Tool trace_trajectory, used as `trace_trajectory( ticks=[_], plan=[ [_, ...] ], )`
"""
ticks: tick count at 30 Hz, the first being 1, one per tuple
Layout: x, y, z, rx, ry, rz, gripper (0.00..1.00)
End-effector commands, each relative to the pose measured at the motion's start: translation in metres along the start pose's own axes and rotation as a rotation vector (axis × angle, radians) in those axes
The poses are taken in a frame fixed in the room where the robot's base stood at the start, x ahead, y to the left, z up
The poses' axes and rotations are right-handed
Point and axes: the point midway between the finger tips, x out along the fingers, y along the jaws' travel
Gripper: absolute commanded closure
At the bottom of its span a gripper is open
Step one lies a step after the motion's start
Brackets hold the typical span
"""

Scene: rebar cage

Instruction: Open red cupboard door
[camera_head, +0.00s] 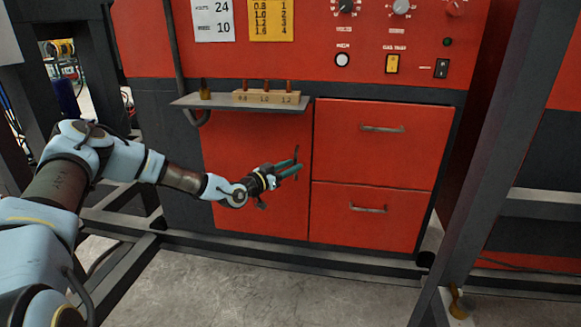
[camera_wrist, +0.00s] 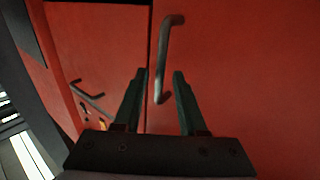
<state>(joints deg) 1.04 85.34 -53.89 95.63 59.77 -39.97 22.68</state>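The red cupboard door (camera_head: 245,140) is the flat panel left of the drawers in the head view, and it looks closed. It fills the right of the wrist view (camera_wrist: 250,70). Its grey vertical bar handle (camera_wrist: 166,50) is near the door's edge; it also shows in the head view (camera_head: 296,152). My gripper (camera_head: 296,168) is at the handle, partly covering it. In the wrist view my gripper (camera_wrist: 162,74) is open, with one dark finger on each side of the handle's lower end. I cannot tell whether either finger touches it.
Two red drawers, upper (camera_head: 375,148) and lower (camera_head: 350,222), have horizontal handles. A grey shelf (camera_head: 185,102) with a wooden block of nozzles (camera_head: 267,97) juts out above the door. A dark frame rail (camera_head: 290,255) runs along the bottom, and a post (camera_head: 500,140) stands at right.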

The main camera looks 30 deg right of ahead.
Motion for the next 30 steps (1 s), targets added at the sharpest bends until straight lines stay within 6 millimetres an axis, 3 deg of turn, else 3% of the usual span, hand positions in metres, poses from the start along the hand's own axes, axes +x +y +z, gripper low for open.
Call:
trace_trajectory(
  ticks=[1, 10, 30],
  plan=[
    [-0.0001, 0.0, 0.0, 0.0, 0.0, 0.0, 0.67],
    [-0.0002, 0.0, -0.0001, 0.0, 0.0, 0.0, 1.0],
    [-0.0003, -0.0001, -0.0001, 0.0, 0.0, 0.0, 1.0]
  ],
)
